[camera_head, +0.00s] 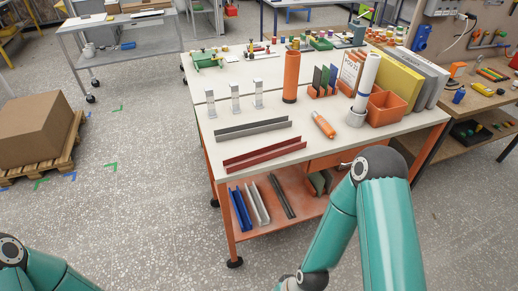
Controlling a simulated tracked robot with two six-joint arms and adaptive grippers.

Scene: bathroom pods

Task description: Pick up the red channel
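The red channel (264,157) is a long, narrow U-shaped profile. It lies near the front left edge of the white tabletop (290,138), slanting slightly up to the right. A grey channel (252,129) lies just behind it, roughly parallel and apart from it. My teal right arm comes in from the bottom right, in front of the workbench; no gripper fingers show on it. Only a part of my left arm shows in the bottom left corner. Neither gripper can be seen.
An orange tool (323,125) lies right of the channels. Behind stand an orange cylinder (291,77) and several small grey stands (235,97). The lower shelf holds blue (240,209), white and dark channels. A box (35,128) on a pallet is at left; floor between is clear.

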